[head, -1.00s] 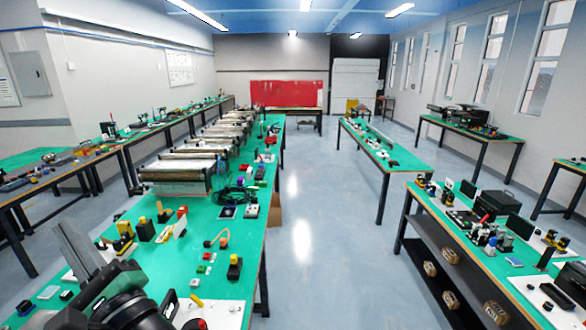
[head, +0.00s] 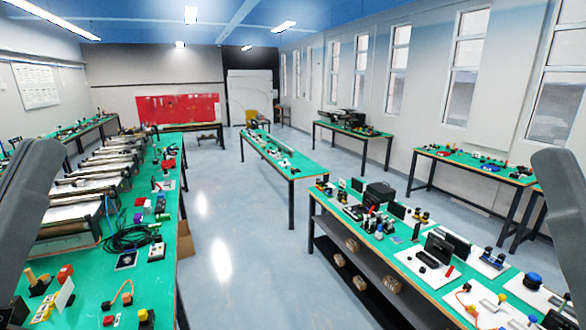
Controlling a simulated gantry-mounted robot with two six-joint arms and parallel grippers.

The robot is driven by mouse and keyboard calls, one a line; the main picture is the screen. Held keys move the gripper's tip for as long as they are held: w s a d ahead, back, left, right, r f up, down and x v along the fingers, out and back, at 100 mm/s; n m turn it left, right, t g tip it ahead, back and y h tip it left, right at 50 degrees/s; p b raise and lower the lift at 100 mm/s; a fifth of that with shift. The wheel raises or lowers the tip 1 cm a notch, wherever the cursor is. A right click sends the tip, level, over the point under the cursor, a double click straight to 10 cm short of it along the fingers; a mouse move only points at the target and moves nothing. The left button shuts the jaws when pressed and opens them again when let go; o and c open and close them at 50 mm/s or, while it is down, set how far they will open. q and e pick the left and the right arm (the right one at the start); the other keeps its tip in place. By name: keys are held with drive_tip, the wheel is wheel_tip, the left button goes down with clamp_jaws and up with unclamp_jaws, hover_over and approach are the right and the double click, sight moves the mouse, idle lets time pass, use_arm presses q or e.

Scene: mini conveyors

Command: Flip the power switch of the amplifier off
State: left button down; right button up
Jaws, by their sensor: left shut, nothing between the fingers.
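I cannot tell for sure which device is the amplifier, and no power switch can be made out at this size. A black box-shaped device (head: 380,193) stands on the right-hand green table, among small parts. My left gripper (head: 17,312) shows only in part at the lower left corner, below my grey arm link. It is shut and empty, far from the black device. My right arm's grey link shows at the right edge, but its fingertips are out of view.
The left table (head: 165,275) carries conveyors (head: 85,188), a coiled black cable (head: 128,238) and small blocks. The right table (head: 415,290) holds a laptop-like black device (head: 438,250), white boards and a blue knob (head: 532,281). Clear floor (head: 235,215) lies between them.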

use_arm(q)
wheel_tip(320, 180, up, 7)
drive_tip(key=p, duration=0.4)
use_arm(e)
wheel_tip(320, 180, up, 7)
drive_tip(key=shift+f, duration=0.15)
use_arm(q)
drive_tip(key=shift+f, duration=0.1)
